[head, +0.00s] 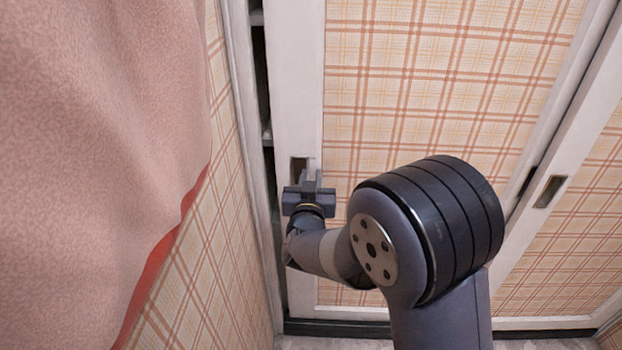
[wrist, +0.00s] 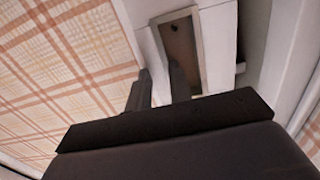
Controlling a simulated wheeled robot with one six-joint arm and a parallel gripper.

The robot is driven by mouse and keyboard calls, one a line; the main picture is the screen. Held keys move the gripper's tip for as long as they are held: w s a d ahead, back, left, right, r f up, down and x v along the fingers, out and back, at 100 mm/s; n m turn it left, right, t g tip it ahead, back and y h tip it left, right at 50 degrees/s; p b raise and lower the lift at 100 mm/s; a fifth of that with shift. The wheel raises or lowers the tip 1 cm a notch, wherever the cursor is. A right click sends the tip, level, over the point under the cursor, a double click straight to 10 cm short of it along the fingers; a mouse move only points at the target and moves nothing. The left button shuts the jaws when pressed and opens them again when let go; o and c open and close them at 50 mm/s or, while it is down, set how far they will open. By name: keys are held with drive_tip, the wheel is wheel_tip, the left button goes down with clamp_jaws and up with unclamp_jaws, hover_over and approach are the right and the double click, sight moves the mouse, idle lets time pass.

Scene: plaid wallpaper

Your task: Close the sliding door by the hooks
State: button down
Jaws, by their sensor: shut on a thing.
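The sliding door (head: 430,100) has plaid panels in a white frame. A dark open gap (head: 262,90) runs along its left edge, beside the white jamb (head: 240,60). A recessed handle hook (head: 299,168) sits in the door's left stile. In the wrist view the recess (wrist: 180,45) is a brown pocket with a metal rim. My gripper (head: 311,178) is at this handle, shut on its left side as the wrist view shows it. There one finger (wrist: 179,78) reaches into the recess and the other lies outside it. The exact contact is partly hidden.
A second plaid door with its own recessed handle (head: 551,191) stands at the right. A pink curtain (head: 100,130) hangs close at the left, over a plaid wall (head: 215,230). A dark floor track (head: 340,328) runs below the door.

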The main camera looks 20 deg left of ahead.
drive_tip(key=shift+s+a+p, duration=0.2)
drive_tip(key=shift+s+a, duration=0.05)
drive_tip(key=shift+a, duration=0.7)
drive_tip(key=shift+s+a+p, duration=0.15)
drive_tip(key=shift+s+a, duration=0.1)
drive_tip(key=shift+a, duration=0.7)
drive_tip(key=c, duration=1.3)
unclamp_jaws()
drive_tip(key=shift+a, duration=0.1)
drive_tip(key=shift+s, duration=0.1)
drive_tip(key=p, duration=0.1)
approach(295, 168)
drive_tip(key=v, duration=0.5)
drive_tip(key=shift+a, duration=0.1)
